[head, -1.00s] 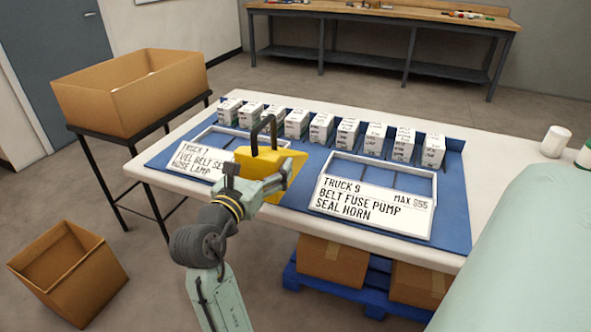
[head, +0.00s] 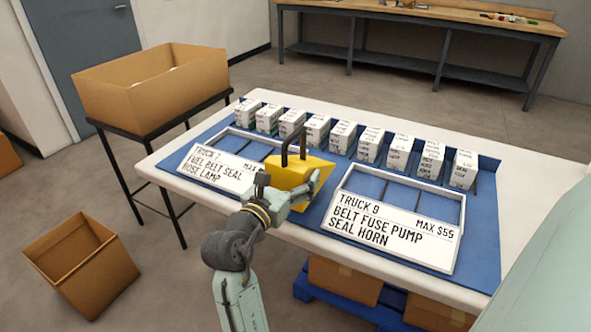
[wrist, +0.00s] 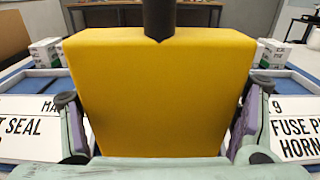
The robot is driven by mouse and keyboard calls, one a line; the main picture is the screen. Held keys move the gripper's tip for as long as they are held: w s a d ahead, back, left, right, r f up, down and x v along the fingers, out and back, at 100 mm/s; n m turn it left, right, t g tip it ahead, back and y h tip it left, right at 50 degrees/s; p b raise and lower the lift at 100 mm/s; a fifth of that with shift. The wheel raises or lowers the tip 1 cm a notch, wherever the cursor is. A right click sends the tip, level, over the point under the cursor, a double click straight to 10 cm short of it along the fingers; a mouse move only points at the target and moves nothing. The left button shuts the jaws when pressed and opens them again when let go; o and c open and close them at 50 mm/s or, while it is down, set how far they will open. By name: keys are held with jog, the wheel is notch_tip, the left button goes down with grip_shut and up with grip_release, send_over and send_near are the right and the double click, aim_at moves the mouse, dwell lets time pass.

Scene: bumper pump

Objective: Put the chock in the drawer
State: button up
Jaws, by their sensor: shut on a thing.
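The chock (head: 287,172) is a yellow wedge with a dark handle on top. My gripper (head: 289,191) is shut on it and holds it between the two trays at the table's front part. In the wrist view the chock (wrist: 160,95) fills the middle, with a finger against each side, and hides much of the table behind it. Whether it touches the table is hard to tell. No drawer can be made out in these frames.
The left tray (head: 207,171) and right tray (head: 392,227) carry truck labels on the blue mat (head: 480,250). Several white boxes (head: 317,130) stand in a row behind. A large carton (head: 150,95) rests on a stand at left; an open carton (head: 85,265) lies on the floor.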

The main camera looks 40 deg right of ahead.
jog(key=shift+f, duration=2.75)
jog(key=o, duration=1.5)
jog(key=shift+f, duration=0.35)
jog(key=shift+c, duration=0.2)
jog(key=o, duration=0.5)
jog(key=shift+r, duration=0.1)
jog(key=shift+r, duration=0.1)
jog(key=b+v, duration=0.2)
jog(key=v, duration=1)
jog(key=shift+s, duration=0.1)
